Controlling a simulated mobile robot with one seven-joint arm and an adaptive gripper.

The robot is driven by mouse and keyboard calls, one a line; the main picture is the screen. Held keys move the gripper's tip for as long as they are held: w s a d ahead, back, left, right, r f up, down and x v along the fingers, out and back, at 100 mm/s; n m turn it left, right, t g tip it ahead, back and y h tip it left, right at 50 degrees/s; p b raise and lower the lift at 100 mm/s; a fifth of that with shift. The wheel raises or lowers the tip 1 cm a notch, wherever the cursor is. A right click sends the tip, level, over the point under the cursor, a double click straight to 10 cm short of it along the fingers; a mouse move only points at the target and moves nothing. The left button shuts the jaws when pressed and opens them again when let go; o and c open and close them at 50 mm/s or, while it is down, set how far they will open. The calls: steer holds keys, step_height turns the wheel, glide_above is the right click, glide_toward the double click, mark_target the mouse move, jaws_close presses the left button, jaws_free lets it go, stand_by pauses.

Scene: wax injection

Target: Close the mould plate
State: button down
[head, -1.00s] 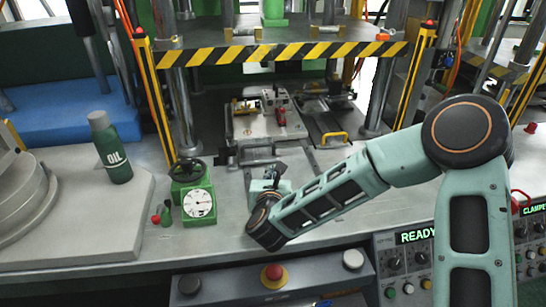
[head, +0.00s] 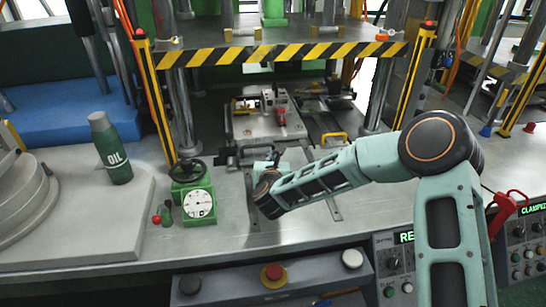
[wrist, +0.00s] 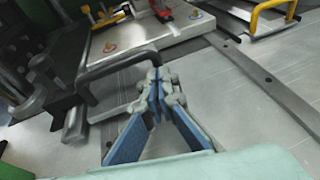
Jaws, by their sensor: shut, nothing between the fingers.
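The grey mould plate (head: 252,128) lies flat in the press, with a red-handled clamp (head: 281,116) on top. It also shows at the top of the wrist view (wrist: 145,38). A dark bar handle (wrist: 112,62) stands at its front edge in the wrist view. My gripper (head: 272,160) is in front of the plate, low over the bench. In the wrist view my gripper (wrist: 156,78) is shut and empty, its fingertips close to the handle's near right end. Whether they touch it I cannot tell.
A yellow handle (head: 334,138) stands right of the plate. A green dial gauge (head: 199,204) and an oil bottle (head: 112,150) are at left. A striped black-and-yellow beam (head: 285,52) hangs above, with steel columns at both sides.

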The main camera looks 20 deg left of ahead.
mark_target(270, 145)
steer(key=shift+a, duration=0.1)
steer(key=shift+w+a+f+b, duration=0.15)
steer(key=shift+w+b, duration=0.2)
steer(key=shift+b, duration=0.15)
steer(key=w+a+b, duration=0.2)
steer(key=w, duration=0.1)
steer(key=shift+f+b, duration=0.1)
steer(key=shift+b, duration=0.2)
steer(key=shift+w+a, duration=0.15)
steer(key=shift+w, duration=0.2)
steer(key=shift+w+a+r, duration=0.1)
steer(key=shift+r, duration=0.3)
steer(key=shift+b, duration=0.35)
